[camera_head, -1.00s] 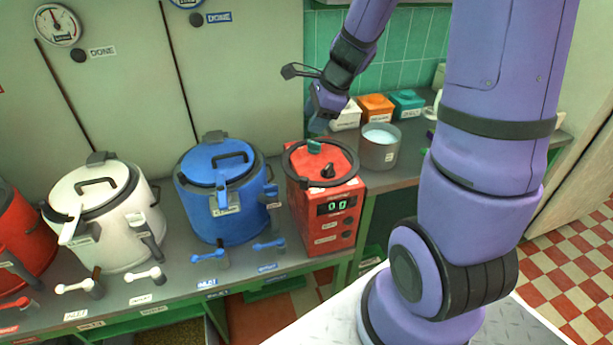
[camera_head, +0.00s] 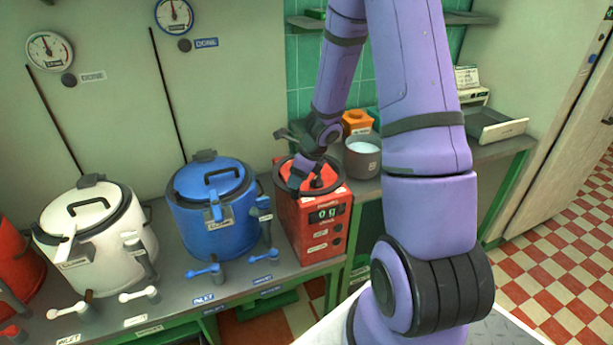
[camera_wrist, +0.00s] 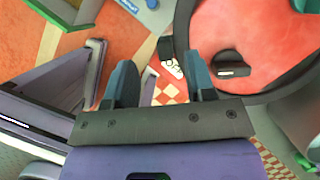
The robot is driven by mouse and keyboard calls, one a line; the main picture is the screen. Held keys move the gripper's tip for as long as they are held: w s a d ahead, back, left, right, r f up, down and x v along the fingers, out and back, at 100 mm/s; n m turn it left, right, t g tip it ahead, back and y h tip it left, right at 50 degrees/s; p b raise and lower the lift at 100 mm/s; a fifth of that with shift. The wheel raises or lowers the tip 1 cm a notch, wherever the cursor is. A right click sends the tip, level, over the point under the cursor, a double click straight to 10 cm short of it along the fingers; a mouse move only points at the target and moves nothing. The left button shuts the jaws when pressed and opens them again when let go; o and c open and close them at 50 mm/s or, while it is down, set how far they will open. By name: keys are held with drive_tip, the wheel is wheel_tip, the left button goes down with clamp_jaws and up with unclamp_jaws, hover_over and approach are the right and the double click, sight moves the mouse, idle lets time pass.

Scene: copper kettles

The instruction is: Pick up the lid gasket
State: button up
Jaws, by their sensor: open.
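A red box-shaped machine (camera_head: 315,240) with a lit display stands at the right end of the row of kettles. A dark ring (camera_head: 283,182) runs around its red round top; I cannot tell for certain whether this ring is the lid gasket. The ring also shows in the wrist view (camera_wrist: 181,28), with a dark tab on its left side. My gripper (camera_head: 299,186) is low over this top and hides part of it. In the wrist view my gripper (camera_wrist: 161,84) is open and empty, with its right finger overlapping the ring's near left edge.
A blue kettle (camera_head: 212,215) and a white kettle (camera_head: 98,225) stand left of the machine. A grey pot (camera_head: 362,160) of pale liquid stands close behind it, to the right. A black knob (camera_wrist: 231,66) rises inside the ring. Blue valve levers (camera_head: 204,271) line the counter front.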

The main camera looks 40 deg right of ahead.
sight(296, 194)
drive_tip(key=shift+w+f, duration=0.15)
drive_tip(key=shift+f, duration=0.8)
drive_tip(key=shift+w+f, duration=0.15)
drive_tip(key=shift+f, duration=0.8)
drive_tip(key=shift+x, duration=0.9)
drive_tip(key=shift+r, duration=0.1)
clamp_jaws()
